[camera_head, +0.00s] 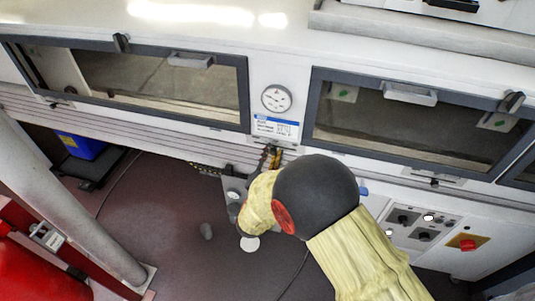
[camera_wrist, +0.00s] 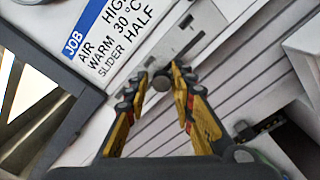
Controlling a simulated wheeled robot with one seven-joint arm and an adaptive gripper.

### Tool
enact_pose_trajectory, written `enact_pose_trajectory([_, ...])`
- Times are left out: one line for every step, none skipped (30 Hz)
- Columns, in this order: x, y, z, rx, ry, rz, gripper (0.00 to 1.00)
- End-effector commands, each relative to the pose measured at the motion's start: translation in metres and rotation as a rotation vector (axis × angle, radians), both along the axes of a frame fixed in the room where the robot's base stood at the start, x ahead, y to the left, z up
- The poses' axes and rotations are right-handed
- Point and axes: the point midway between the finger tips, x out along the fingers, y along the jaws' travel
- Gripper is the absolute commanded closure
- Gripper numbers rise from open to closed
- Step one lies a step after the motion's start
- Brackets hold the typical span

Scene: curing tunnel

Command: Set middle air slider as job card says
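The job card (camera_wrist: 100,35) is in the upper left of the wrist view. Its readable words are JOB, AIR, HIGH cut off at the edge, WARM 30 °C and SLIDER HALF. It also shows in the head view (camera_head: 275,128), below a round gauge. The middle air slider's round grey knob (camera_wrist: 161,84) is beside a pale metal plate (camera_wrist: 186,38) with a slot. My gripper (camera_wrist: 160,80) is open, with one yellow-and-black finger on each side of the knob. Gaps seem to show; contact is unclear. In the head view my gripper (camera_head: 273,158) is just below the card, and my wrist hides the slider.
Two dark-framed windows (camera_head: 160,85) (camera_head: 410,120) flank the gauge (camera_head: 276,98). Another dark slider knob (camera_head: 434,182) sits under the right window. A control panel (camera_head: 420,226) with a red button (camera_head: 467,244) is lower right. A grey post (camera_head: 75,215) stands at left.

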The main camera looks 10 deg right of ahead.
Motion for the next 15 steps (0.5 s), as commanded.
enact_pose_trajectory([-0.0001, 0.0, -0.0004, 0.0, 0.001, 0.0, 0.71])
enact_pose_trajectory([-0.0001, 0.0, -0.0006, -0.001, 0.002, 0.0, 0.69])
enact_pose_trajectory([-0.0001, 0.0, -0.0008, -0.001, 0.002, 0.0, 0.67])
enact_pose_trajectory([-0.0002, -0.0001, -0.0008, -0.001, 0.002, 0.0, 0.65])
enact_pose_trajectory([-0.0002, -0.0001, -0.001, -0.001, 0.002, 0.0, 0.63])
enact_pose_trajectory([-0.0003, -0.0001, -0.0011, -0.001, 0.002, 0.0, 0.63])
enact_pose_trajectory([-0.0002, -0.0001, -0.0011, -0.001, 0.002, 0.0, 0.63])
enact_pose_trajectory([-0.0003, -0.0001, -0.0012, 0.0, 0.003, 0.0, 0.63])
enact_pose_trajectory([-0.0002, -0.0001, -0.0013, 0.0, 0.003, 0.0, 0.63])
enact_pose_trajectory([-0.0003, -0.0001, -0.0013, 0.0, 0.003, 0.0, 0.63])
enact_pose_trajectory([-0.0003, -0.0001, -0.0013, 0.0, 0.003, 0.0, 0.63])
enact_pose_trajectory([-0.0003, -0.0001, -0.0013, 0.0, 0.003, 0.0, 0.63])
enact_pose_trajectory([-0.0006, 0.0, -0.0015, 0.0, 0.003, 0.0, 0.63])
enact_pose_trajectory([-0.0012, 0.0003, -0.0015, 0.0, 0.003, 0.0, 0.63])
enact_pose_trajectory([-0.0027, 0.001, -0.0014, 0.0, 0.004, 0.001, 0.63])
